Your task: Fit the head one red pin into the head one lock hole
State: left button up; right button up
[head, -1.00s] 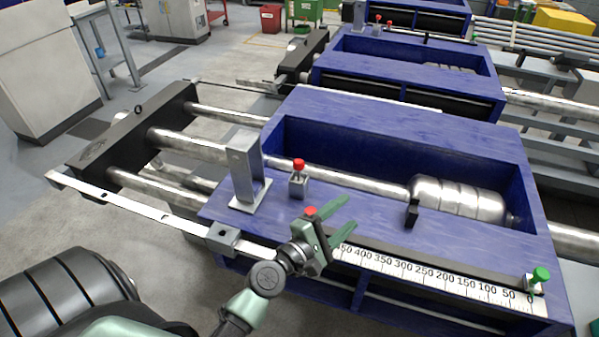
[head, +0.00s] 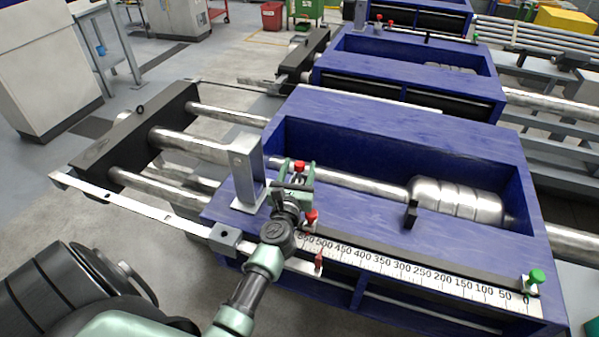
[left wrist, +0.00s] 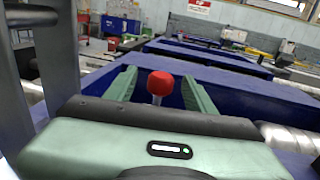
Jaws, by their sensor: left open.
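A red-headed pin (head: 300,166) stands upright at the grey block on the blue bench. My left gripper (head: 298,172) is open, with its green fingers on either side of that red head. In the left wrist view the red head (left wrist: 161,84) and its thin metal shank show between the two open fingers, with a gap on both sides. The block below the pin is mostly hidden by my gripper. A second red knob (head: 311,217) sits by the scale's left end, and a red piece (head: 319,262) shows at the bench's front edge. I cannot make out the lock hole. My right gripper is not in view.
A grey upright bracket (head: 246,170) stands close left of my gripper. A black stop (head: 411,214) and a green knob (head: 537,276) are to the right. A numbered scale (head: 420,268) runs along the front. The trough (head: 370,150) holds a metal cylinder (head: 455,200).

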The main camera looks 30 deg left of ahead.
pick_arm(q)
jog(key=shift+w+a, duration=0.15)
jog(key=shift+w, duration=0.35)
jog(key=shift+c, duration=0.3)
grip_shut()
